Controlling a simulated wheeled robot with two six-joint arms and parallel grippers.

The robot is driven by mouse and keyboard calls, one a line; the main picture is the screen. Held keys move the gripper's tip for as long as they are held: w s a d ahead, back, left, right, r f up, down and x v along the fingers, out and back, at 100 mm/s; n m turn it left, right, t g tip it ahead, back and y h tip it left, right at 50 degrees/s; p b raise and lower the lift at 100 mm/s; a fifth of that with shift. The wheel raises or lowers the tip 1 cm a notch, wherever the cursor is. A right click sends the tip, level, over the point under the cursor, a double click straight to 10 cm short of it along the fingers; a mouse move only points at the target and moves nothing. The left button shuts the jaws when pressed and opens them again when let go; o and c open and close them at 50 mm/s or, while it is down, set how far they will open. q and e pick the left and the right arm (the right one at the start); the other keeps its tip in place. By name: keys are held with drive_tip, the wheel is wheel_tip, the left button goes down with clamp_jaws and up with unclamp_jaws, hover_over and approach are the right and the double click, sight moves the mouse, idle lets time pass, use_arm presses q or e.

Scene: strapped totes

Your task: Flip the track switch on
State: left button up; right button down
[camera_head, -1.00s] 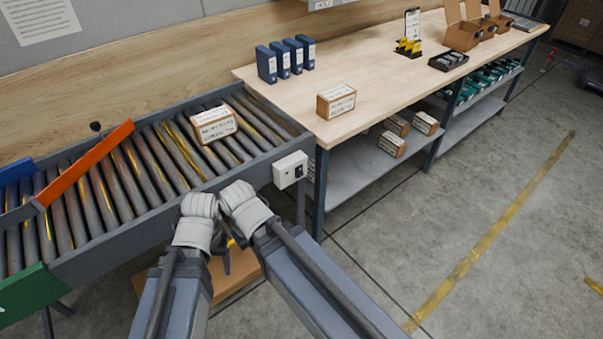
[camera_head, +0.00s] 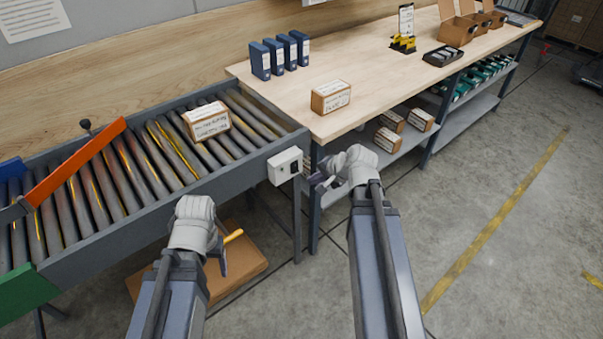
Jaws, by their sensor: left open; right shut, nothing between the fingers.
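The track switch is a small white box (camera_head: 284,166) with a dark switch on its face, fixed to the near side rail at the right end of the roller conveyor (camera_head: 232,180). Whether the switch is on or off is too small to tell. My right gripper (camera_head: 317,182) is shut and empty, just to the right of the box and pointing left towards its face, seemingly apart from it. My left gripper (camera_head: 222,262) is open, low in front of the conveyor, and partly hidden by its own wrist.
A labelled carton (camera_head: 206,122) rests on the rollers. An orange bar (camera_head: 76,162) crosses them at the left. A workbench (camera_head: 385,75) with blue binders (camera_head: 279,54) and a carton (camera_head: 331,97) adjoins the conveyor. A flat cardboard box (camera_head: 247,260) lies on the floor.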

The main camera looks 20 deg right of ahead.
drive_tip(key=d, duration=0.1)
drive_tip(key=d+m, duration=0.1)
drive_tip(key=d+r+t, duration=0.1)
drive_tip(key=shift+w+d+m, duration=0.25)
drive_tip(key=shift+m, duration=0.15)
drive_tip(key=b, duration=0.8)
approach(296, 173)
drive_tip(key=x, duration=0.5)
drive_tip(key=shift+w+a+f, duration=0.1)
drive_tip(key=shift+w+f, duration=0.2)
drive_tip(key=shift+f, duration=0.05)
drive_tip(key=shift+w+f, duration=0.1)
drive_tip(key=shift+w, duration=0.05)
